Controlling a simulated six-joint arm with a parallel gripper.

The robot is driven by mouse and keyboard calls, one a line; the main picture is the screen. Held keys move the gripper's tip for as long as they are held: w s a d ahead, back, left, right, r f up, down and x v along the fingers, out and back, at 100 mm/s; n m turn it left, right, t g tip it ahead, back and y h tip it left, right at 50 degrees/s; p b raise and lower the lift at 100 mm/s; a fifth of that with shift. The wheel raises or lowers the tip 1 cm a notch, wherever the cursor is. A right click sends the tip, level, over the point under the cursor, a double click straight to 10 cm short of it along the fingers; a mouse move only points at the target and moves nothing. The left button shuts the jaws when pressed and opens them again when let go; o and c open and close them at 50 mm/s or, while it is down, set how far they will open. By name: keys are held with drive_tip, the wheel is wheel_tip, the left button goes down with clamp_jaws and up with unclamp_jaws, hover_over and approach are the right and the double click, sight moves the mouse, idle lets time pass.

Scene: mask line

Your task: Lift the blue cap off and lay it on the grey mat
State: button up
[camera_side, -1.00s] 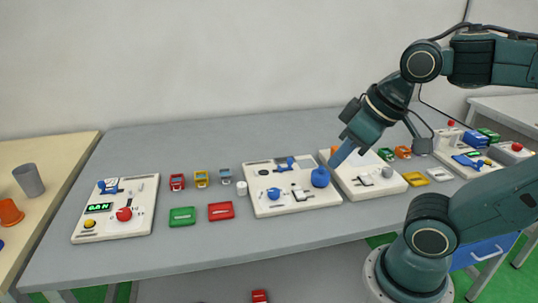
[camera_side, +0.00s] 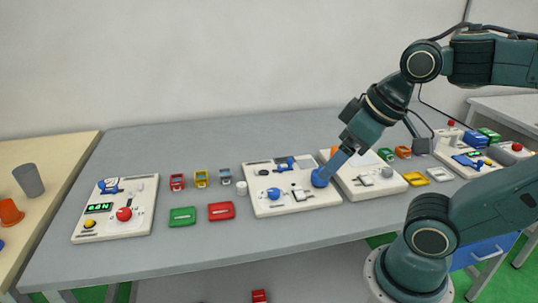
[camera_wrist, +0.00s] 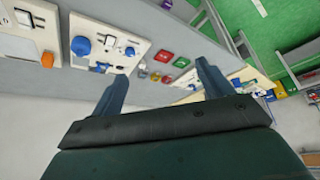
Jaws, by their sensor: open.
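The round blue cap (camera_side: 319,178) sits at the right end of the middle white panel (camera_side: 268,209). My gripper (camera_side: 327,172) reaches down from the upper right, and its tip overlaps the cap's upper right side in the side view. I cannot tell there whether it touches the cap. In the wrist view my gripper (camera_wrist: 160,72) shows two fingers wide apart with nothing between them. The blue cap (camera_wrist: 81,45) shows there left of the left finger. I cannot pick out a grey mat apart from the grey table top.
The same panel has a blue knob (camera_side: 274,194) and a blue lever (camera_side: 290,162). Another white panel (camera_side: 385,190) stands close on the right. The table front left is bare.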

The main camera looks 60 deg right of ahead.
drive_tip(key=w+d+m+g+h, duration=0.1)
drive_tip(key=w+d+m+g, duration=0.2)
drive_tip(key=w+d+m, duration=0.8)
drive_tip(key=d+f+m+g, duration=0.1)
drive_tip(key=d+f+m, duration=0.2)
drive_tip(key=d, duration=0.5)
drive_tip(key=w+d+f+m+g+y, duration=0.1)
drive_tip(key=d+f+m, duration=0.3)
drive_tip(key=d, duration=0.4)
drive_tip(key=shift+w+d+f+g, duration=0.2)
drive_tip(key=shift+f+g, duration=0.1)
drive_tip(key=shift+f, duration=0.5)
drive_tip(key=shift+f, duration=0.15)
drive_tip(key=shift+a+f, duration=0.1)
drive_tip(key=shift+f, duration=4.05)
